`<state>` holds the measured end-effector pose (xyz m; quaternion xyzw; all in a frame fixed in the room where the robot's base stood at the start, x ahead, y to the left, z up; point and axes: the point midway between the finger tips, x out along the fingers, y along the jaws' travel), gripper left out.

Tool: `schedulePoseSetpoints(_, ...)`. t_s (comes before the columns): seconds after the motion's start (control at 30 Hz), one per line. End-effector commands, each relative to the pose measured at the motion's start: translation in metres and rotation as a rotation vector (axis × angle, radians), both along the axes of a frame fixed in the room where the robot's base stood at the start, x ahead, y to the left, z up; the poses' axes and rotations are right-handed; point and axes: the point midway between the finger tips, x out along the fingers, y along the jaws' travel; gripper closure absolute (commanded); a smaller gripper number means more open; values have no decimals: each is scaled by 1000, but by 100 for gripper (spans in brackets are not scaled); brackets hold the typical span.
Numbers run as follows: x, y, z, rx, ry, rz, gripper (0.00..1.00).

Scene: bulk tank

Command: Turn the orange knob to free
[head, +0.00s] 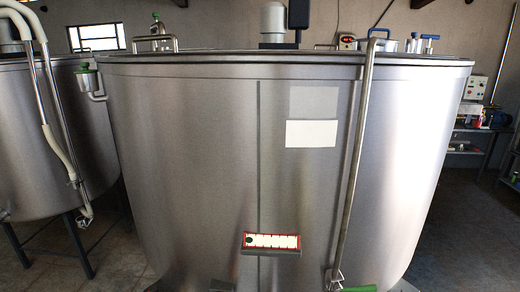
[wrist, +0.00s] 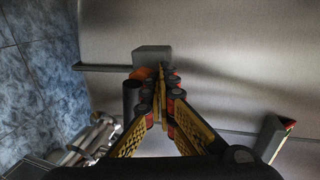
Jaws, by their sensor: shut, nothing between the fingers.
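In the wrist view, an orange part (wrist: 143,73), which looks like the orange knob, shows just left of my fingertips, below a grey box (wrist: 152,54) on the tank wall. My fingers hide much of it, so its setting cannot be read. My gripper (wrist: 163,82) has yellow and black fingers with their tips together, empty. It is close to the orange part; whether it touches it I cannot tell. In the head view, neither my gripper nor the orange knob shows.
The large steel tank (head: 200,170) fills the head view. A red-framed white panel (head: 271,242) and a pipe (head: 357,150) are on its front. In the wrist view, a black cylinder (wrist: 131,97) is left of my fingers, with metal fittings (wrist: 92,140) lower left.

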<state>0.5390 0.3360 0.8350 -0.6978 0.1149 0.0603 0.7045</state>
Motion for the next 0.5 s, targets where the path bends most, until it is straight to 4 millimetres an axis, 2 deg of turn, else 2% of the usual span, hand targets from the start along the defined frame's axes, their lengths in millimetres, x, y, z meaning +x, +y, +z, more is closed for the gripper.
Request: schedulePoseSetpoints(0.5, 1, 2, 7, 2, 0, -1, 100)
